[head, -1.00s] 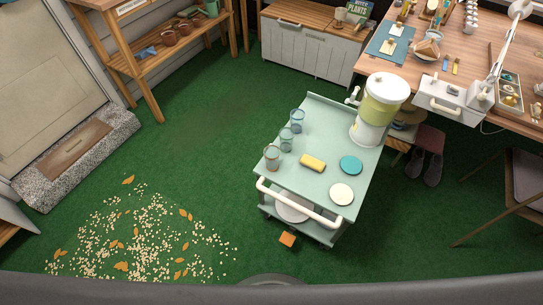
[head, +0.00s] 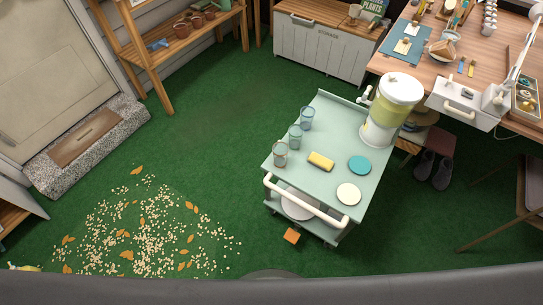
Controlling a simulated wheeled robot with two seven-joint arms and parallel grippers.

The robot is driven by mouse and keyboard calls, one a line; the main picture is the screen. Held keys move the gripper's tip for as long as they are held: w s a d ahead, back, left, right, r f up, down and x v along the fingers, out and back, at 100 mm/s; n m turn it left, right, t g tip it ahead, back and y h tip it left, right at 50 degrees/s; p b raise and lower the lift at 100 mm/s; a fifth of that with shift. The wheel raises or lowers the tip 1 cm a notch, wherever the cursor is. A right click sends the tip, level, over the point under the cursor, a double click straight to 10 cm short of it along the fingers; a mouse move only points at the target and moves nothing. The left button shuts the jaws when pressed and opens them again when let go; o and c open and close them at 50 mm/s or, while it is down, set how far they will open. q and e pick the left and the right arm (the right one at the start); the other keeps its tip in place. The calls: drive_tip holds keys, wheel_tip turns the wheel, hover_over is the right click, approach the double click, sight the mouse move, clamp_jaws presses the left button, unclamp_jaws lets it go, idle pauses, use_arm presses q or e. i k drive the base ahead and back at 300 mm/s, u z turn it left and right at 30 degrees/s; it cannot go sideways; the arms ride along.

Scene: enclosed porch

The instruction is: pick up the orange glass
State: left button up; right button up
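The orange glass (head: 280,154) stands upright on the pale green cart (head: 325,113), near its left front corner by the white push handle. It looks clear with a faint orange-brown tint. A greenish glass (head: 295,136) and a bluish glass (head: 307,118) stand behind it in a row along the cart's left edge. Neither of my grippers shows in the head view.
On the cart are a yellow sponge (head: 320,161), a teal disc (head: 359,165), a white disc (head: 348,194) and a drink dispenser (head: 392,108). Scattered pellets and leaves (head: 145,230) lie on the green floor at left. Open floor (head: 215,130) lies left of the cart.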

sight(280, 150)
drive_tip(key=u, duration=3)
drive_tip(key=k, duration=2.65)
drive_tip(key=z, duration=2.35)
